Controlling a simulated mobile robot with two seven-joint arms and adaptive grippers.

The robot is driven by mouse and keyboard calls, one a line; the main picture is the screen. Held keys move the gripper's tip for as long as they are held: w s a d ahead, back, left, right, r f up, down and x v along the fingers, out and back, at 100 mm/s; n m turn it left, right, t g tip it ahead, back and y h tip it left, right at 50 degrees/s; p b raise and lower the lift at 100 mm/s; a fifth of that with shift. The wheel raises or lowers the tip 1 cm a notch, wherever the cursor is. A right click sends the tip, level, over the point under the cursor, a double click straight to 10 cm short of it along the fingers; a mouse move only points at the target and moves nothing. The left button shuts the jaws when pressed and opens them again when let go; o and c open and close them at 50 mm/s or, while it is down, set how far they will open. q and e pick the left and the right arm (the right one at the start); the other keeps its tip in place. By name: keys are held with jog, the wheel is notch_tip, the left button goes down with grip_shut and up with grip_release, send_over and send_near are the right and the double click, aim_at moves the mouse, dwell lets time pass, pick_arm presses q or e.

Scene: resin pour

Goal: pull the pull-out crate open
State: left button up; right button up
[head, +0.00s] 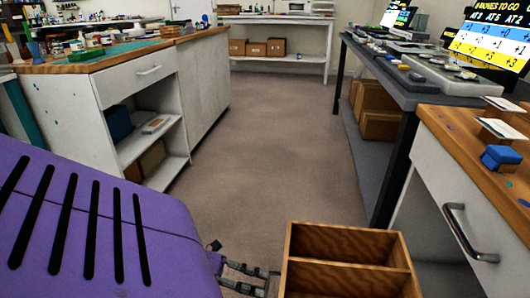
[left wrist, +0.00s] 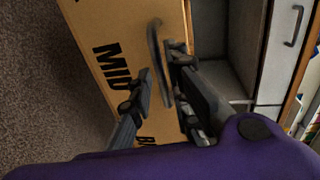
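The wooden crate (head: 345,276), open-topped with a divider across it, is at the bottom of the head view, beside the right-hand cabinet. The left wrist view shows its tan front panel (left wrist: 95,25) with black lettering that starts "MID". A dark curved handle (left wrist: 155,45) stands on that panel. My left gripper (head: 272,280) is at the crate's left side in the head view. In the left wrist view its fingers (left wrist: 160,75) are apart, one on each side of the handle; contact is unclear. My right gripper is out of view.
A white cabinet (head: 455,190) with a metal drawer handle (head: 466,238) stands right of the crate. A dark bench (head: 400,95) with boxes below is behind it. A white workbench (head: 70,115) is at left. The floor (head: 265,150) between is clear.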

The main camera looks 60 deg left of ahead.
pick_arm(q)
jog(key=v, duration=0.9)
